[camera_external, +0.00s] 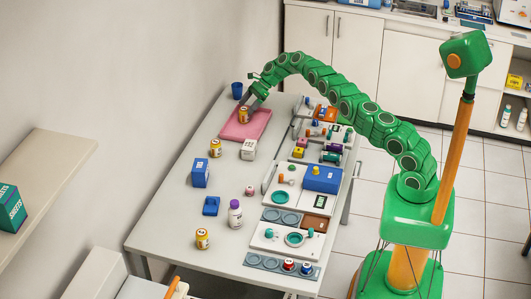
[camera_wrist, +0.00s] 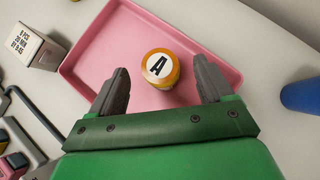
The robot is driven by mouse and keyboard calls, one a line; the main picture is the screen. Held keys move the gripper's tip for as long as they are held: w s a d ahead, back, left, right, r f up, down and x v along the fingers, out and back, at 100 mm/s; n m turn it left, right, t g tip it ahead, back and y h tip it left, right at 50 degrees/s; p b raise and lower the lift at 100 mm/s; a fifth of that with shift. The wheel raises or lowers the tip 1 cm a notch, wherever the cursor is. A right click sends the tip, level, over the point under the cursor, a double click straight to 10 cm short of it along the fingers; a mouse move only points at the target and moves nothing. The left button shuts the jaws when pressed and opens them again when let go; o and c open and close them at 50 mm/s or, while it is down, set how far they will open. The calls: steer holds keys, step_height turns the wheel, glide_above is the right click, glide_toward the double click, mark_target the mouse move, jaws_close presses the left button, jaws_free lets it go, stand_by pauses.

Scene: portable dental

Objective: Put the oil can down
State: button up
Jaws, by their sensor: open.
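A small yellow-orange can (camera_wrist: 158,68) with a white lid marked "A" stands upright on a pink tray (camera_wrist: 100,62). It is the likeliest oil can, but no label reading oil is legible. The external view also shows the can (camera_external: 244,116) on the tray (camera_external: 232,130). My gripper (camera_wrist: 164,78) is open, with one dark finger on each side of the can. Gaps show between the can and both fingers, and nothing is held. In the external view my gripper (camera_external: 253,96) reaches down over the far end of the table, just above the can.
A white box (camera_external: 249,149) and another yellow can (camera_external: 215,148) stand near the tray. A blue cup (camera_external: 237,90) stands beyond it. Racks and small parts crowd the table's right side. A blue box (camera_external: 200,173) and a white bottle (camera_external: 235,214) stand nearer.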

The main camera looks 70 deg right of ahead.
steer(key=v, duration=0.7)
steer(key=s+a+r+n+g+y, duration=0.15)
steer(key=a+r+n, duration=0.35)
steer(key=a, duration=0.5)
steer(key=s+a+r+n+g, duration=0.1)
steer(key=s+a+r+n, duration=0.15)
steer(key=a+r, duration=0.7)
steer(key=s+a+r+n+g+h, duration=0.1)
steer(key=s+a+r+n, duration=0.15)
steer(key=s+a, duration=0.45)
steer(key=s+a+r+n+g, duration=0.2)
steer(key=s+a+n, duration=0.1)
steer(key=s+a, duration=0.4)
steer(key=s+a+n+g+h, duration=0.1)
steer(key=s+a+n, duration=0.15)
steer(key=s, duration=0.35)
steer(key=s+a+r+n+h, duration=0.1)
steer(key=s+a+n, duration=0.15)
steer(key=s, duration=0.35)
steer(key=s+a+n+g+h, duration=0.1)
steer(key=s+a+n, duration=0.1)
steer(key=s+a, duration=0.35)
steer(key=s+d+f+n+h, duration=0.2)
steer(key=s+n, duration=0.1)
steer(key=s, duration=1)
steer(key=s+d+f+n+h, duration=0.2)
steer(key=s+d+n, duration=0.1)
steer(key=s, duration=1)
steer(key=shift+f+n+g, duration=0.35)
steer(key=shift+n, duration=0.15)
